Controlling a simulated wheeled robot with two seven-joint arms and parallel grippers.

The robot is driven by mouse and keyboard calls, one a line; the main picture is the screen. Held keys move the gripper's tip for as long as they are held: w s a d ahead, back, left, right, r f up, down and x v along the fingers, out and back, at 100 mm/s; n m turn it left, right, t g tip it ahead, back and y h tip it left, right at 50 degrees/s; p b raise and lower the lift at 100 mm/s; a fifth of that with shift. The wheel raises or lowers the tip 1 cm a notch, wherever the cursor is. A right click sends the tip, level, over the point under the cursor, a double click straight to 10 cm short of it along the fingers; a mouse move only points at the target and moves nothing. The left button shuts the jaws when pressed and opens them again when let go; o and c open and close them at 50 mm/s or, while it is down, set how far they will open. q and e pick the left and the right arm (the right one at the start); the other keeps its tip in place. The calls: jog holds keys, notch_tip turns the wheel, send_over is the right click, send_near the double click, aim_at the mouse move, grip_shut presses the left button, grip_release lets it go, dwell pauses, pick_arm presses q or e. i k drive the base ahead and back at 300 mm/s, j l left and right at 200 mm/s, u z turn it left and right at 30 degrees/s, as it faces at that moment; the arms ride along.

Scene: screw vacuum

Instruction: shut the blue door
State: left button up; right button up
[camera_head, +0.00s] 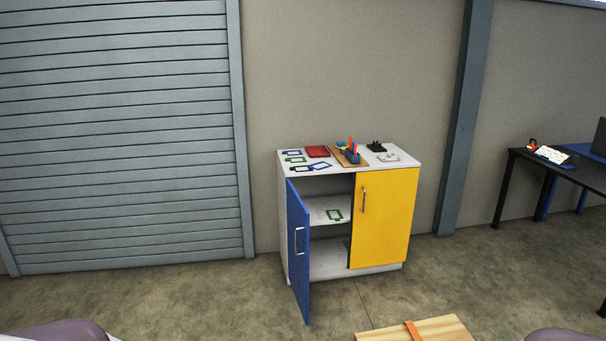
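The blue door (298,250) is on the left side of a white cabinet (283,207) against the wall. It is hinged at its left edge and stands swung open toward me, with a metal handle (299,240) on its face. The yellow door (385,218) on the right looks shut and has its own handle (363,199). Through the opening, a shelf (320,206) shows with a green-framed card (334,215) on it. Neither of my grippers is in view.
Cards, a red item (317,151) and a wooden tray with small items lie on the cabinet top. A wooden board with an orange strip (432,329) is at the bottom edge. A dark desk (580,176) stands at right.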

aim_at(298, 216)
jog(key=i+j, duration=0.4)
jog(key=i, duration=0.2)
jog(key=i+j+z, duration=0.1)
jog(key=i+j, duration=0.3)
jog(key=i, duration=0.25)
jog(key=i+j, duration=0.35)
jog(key=i+j+z, duration=0.1)
jog(key=i+j, duration=0.65)
jog(key=j, duration=0.25)
jog(key=i+j+z, duration=0.1)
jog(key=i+j, duration=0.6)
jog(key=j, duration=0.25)
